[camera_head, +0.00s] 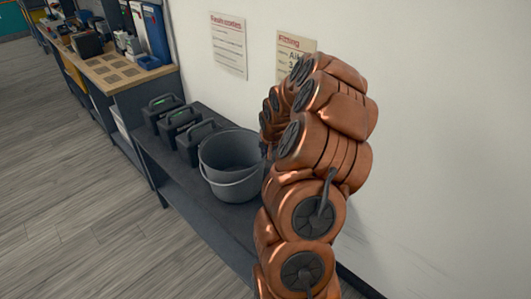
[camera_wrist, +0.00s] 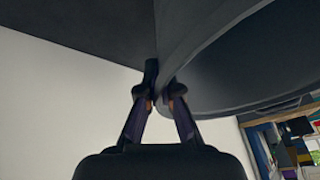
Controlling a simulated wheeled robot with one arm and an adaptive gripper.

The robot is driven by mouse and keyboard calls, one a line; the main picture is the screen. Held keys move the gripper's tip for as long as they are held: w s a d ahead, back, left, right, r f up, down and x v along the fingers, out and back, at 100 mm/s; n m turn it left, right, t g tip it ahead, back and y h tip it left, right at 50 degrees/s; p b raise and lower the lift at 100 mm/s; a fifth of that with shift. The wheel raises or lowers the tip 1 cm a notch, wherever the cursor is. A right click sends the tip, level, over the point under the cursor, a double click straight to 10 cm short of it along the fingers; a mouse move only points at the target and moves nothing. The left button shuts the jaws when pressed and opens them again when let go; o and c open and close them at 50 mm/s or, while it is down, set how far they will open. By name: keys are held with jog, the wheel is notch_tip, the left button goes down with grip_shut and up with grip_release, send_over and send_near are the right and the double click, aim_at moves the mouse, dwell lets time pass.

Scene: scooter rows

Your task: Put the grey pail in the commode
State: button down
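The grey pail (camera_head: 230,165) is upright at the dark bench, with its handle hanging down the front. My arm covers its right edge in the head view, and my gripper is hidden there. In the wrist view the pail's wall and rim (camera_wrist: 215,75) fill the upper right. My gripper (camera_wrist: 163,82) has its two fingers close together, one on each side of the pail's rim, pinching it. Whether the pail touches the bench top is hard to tell. I cannot make out a commode in either view.
Several dark cases with handles (camera_head: 180,128) stand on the dark bench (camera_head: 222,226) left of the pail. A wood-topped workbench (camera_head: 122,72) with tools and blue bins stands beyond. A white wall with two posters (camera_head: 229,45) runs behind. The floor (camera_head: 75,215) at left is clear.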

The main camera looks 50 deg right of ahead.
jog(key=c, duration=1.9)
grip_release()
jog(key=shift+f, duration=0.15)
jog(key=o, duration=0.6)
jog(key=shift+r, duration=0.3)
jog(key=shift+b+v, duration=0.85)
jog(key=shift+v, duration=5.05)
